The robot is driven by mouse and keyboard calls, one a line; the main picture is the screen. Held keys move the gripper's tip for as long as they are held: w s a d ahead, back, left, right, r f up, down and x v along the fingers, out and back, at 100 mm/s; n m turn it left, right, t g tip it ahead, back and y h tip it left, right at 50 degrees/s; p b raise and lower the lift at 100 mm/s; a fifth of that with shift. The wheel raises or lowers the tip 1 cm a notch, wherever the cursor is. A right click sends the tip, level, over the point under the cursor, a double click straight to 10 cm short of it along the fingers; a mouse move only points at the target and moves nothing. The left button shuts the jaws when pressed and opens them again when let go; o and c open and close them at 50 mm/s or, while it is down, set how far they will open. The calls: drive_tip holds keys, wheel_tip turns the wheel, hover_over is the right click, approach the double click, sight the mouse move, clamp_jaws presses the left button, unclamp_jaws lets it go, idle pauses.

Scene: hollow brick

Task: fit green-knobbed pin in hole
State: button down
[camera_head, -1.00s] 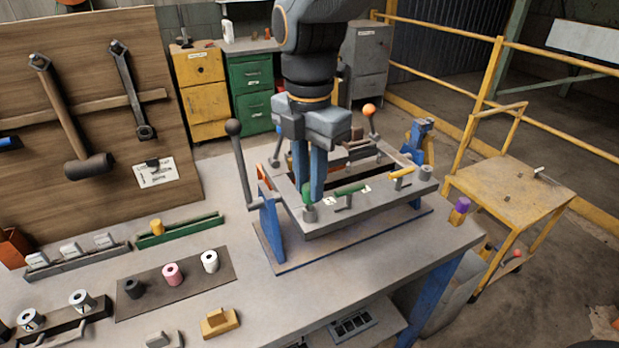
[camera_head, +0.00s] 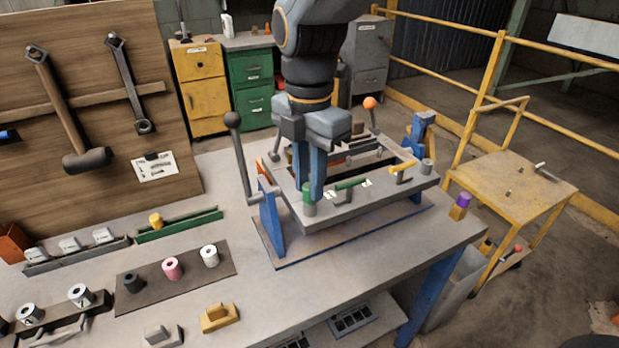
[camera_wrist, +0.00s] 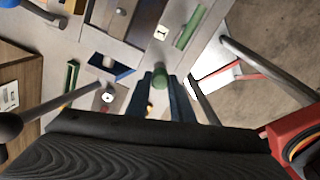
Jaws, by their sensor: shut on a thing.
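My gripper (camera_head: 309,192) is shut on the green-knobbed pin (camera_head: 308,194), at the near left corner of the raised grey frame (camera_head: 352,203). The pin's shank and the hole are hidden beneath the knob, so I cannot tell how far the pin is in.
A green-handled part (camera_head: 350,184) and a yellow-handled part (camera_head: 402,167) lie along the frame's front edge. A black-knobbed lever (camera_head: 240,155) rises left of the frame, an orange-knobbed lever (camera_head: 370,115) behind. The bench (camera_head: 300,295) is clear in front.

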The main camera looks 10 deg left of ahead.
drive_tip(key=c, duration=1.5)
unclamp_jaws()
drive_tip(key=shift+o, duration=0.2)
wheel_tip(320, 180, up, 8)
drive_tip(key=shift+f+b, duration=0.1)
drive_tip(key=shift+b, duration=0.65)
drive_tip(key=shift+s, duration=0.1)
